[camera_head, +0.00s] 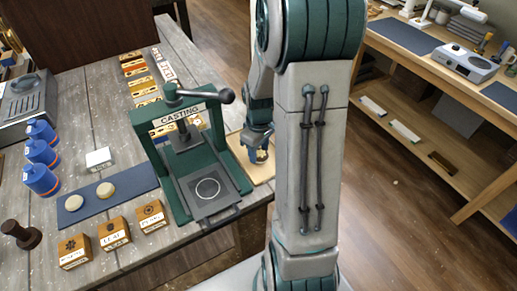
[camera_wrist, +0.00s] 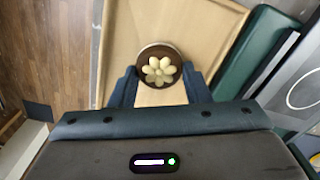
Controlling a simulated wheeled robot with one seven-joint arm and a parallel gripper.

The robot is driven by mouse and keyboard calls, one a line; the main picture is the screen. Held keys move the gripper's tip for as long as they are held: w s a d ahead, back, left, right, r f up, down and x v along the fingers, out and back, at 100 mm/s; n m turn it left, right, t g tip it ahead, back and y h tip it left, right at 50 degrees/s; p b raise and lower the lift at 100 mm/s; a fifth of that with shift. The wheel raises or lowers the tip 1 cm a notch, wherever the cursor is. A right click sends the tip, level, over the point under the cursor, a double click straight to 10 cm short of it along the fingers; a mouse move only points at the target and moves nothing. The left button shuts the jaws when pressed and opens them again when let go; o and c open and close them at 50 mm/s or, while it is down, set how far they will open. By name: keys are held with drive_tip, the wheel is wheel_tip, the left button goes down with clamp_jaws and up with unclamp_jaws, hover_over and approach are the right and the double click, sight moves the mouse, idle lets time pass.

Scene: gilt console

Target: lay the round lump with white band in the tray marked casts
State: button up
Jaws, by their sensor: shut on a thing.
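My gripper (camera_wrist: 160,88) is shut on a round brown lump (camera_wrist: 147,52) with a cream flower-shaped relief on top and a thin pale rim. I cannot tell whether that rim is the white band. A shallow pale wood tray (camera_wrist: 215,25) lies under the held lump; no casts marking is readable on it. Whether the lump touches the tray floor is unclear. In the head view, my gripper (camera_head: 258,142) is down over this tray (camera_head: 264,174), just right of the green press, with the lump partly hidden between its fingers.
The green press (camera_head: 160,165) marked CASTING stands close left of the tray, its lever sticking out above. Two cream discs (camera_head: 105,190) lie on a blue mat (camera_head: 130,183). Blue bottles (camera_head: 41,180) and labelled wooden blocks (camera_head: 114,233) stand further left. Floor lies beyond the table's right edge.

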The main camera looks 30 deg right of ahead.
sight(259, 152)
drive_tip(key=shift+f, duration=0.1)
drive_tip(key=shift+f, duration=0.15)
drive_tip(key=o, duration=1)
drive_tip(key=shift+r, duration=0.2)
wheel_tip(259, 152, up, 12)
drive_tip(key=shift+r+b, duration=0.1)
drive_tip(key=shift+b, duration=0.3)
